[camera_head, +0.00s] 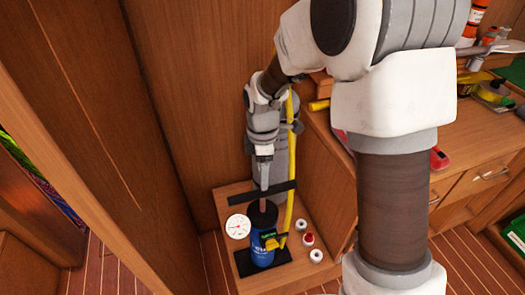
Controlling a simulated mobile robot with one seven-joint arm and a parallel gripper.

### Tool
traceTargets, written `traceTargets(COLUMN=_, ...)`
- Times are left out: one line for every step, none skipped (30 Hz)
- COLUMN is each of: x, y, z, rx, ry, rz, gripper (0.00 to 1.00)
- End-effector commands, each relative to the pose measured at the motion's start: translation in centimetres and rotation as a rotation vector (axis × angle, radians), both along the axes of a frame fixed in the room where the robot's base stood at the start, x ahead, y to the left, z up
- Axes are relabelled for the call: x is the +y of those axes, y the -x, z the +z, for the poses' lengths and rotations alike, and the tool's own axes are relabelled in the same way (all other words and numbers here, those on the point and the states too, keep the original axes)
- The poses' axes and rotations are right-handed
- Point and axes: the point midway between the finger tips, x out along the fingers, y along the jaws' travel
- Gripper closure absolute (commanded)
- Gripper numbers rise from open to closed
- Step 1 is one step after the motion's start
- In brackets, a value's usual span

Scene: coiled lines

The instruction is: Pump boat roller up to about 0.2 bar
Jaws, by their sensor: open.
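A blue pump (262,238) stands upright on a black foot plate (246,263) on a low wooden platform. Its black crossbar handle (279,188) is raised above the barrel on a thin rod. A round white gauge (237,226) with red marks sits beside the barrel; its reading is too small to tell. A yellow hose (290,185) runs from a yellow-green fitting at the barrel up past the grey boat roller (283,142), which stands behind my arm. My gripper (264,180) points down at the handle and is open. Whether its fingers straddle or touch the bar I cannot tell.
Small white and red-white caps (308,240) lie on the wooden platform (238,189) right of the pump. Wooden walls stand close on the left and behind. A cluttered wooden counter (461,140) with drawers is at the right. My arm covers part of the middle.

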Motion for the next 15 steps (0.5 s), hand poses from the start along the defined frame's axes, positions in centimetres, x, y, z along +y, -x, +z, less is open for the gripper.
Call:
traceTargets(x=0.0, y=-0.1, z=1.5, rx=-0.004, ry=-0.001, rz=0.000, gripper=0.32)
traceTargets(x=0.0, y=-0.1, z=2.2, rx=-0.005, ry=-0.001, rz=0.000, gripper=0.32)
traceTargets(x=0.0, y=-0.1, z=3.0, rx=-0.003, ry=-0.001, rz=0.000, gripper=0.32)
traceTargets(x=0.0, y=-0.1, z=3.6, rx=-0.004, ry=-0.001, rz=-0.001, gripper=0.32)
traceTargets(x=0.0, y=-0.1, z=4.1, rx=-0.004, ry=-0.001, rz=-0.001, gripper=0.32)
traceTargets(x=0.0, y=-0.1, z=4.7, rx=-0.004, ry=-0.001, rz=-0.001, gripper=0.32)
traceTargets(x=0.0, y=0.0, z=5.1, rx=-0.002, ry=0.000, rz=-0.001, gripper=0.32)
traceTargets(x=0.0, y=0.0, z=5.5, rx=-0.002, ry=0.000, rz=-0.001, gripper=0.32)
traceTargets(x=0.0, y=0.0, z=5.9, rx=-0.002, ry=0.000, rz=-0.001, gripper=0.32)
traceTargets(x=0.0, y=0.0, z=6.2, rx=-0.002, ry=0.000, rz=-0.001, gripper=0.32)
traceTargets(x=0.0, y=0.0, z=6.4, rx=-0.001, ry=0.000, rz=-0.001, gripper=0.32)
traceTargets(x=0.0, y=0.0, z=6.6, rx=0.000, ry=0.000, rz=-0.001, gripper=0.32)
traceTargets(x=0.0, y=0.0, z=6.7, rx=0.000, ry=0.000, rz=0.000, gripper=0.32)
traceTargets(x=0.0, y=0.0, z=6.8, rx=0.000, ry=0.000, rz=0.000, gripper=0.32)
traceTargets(x=0.0, y=0.0, z=6.9, rx=0.000, ry=0.000, rz=0.000, gripper=0.32)
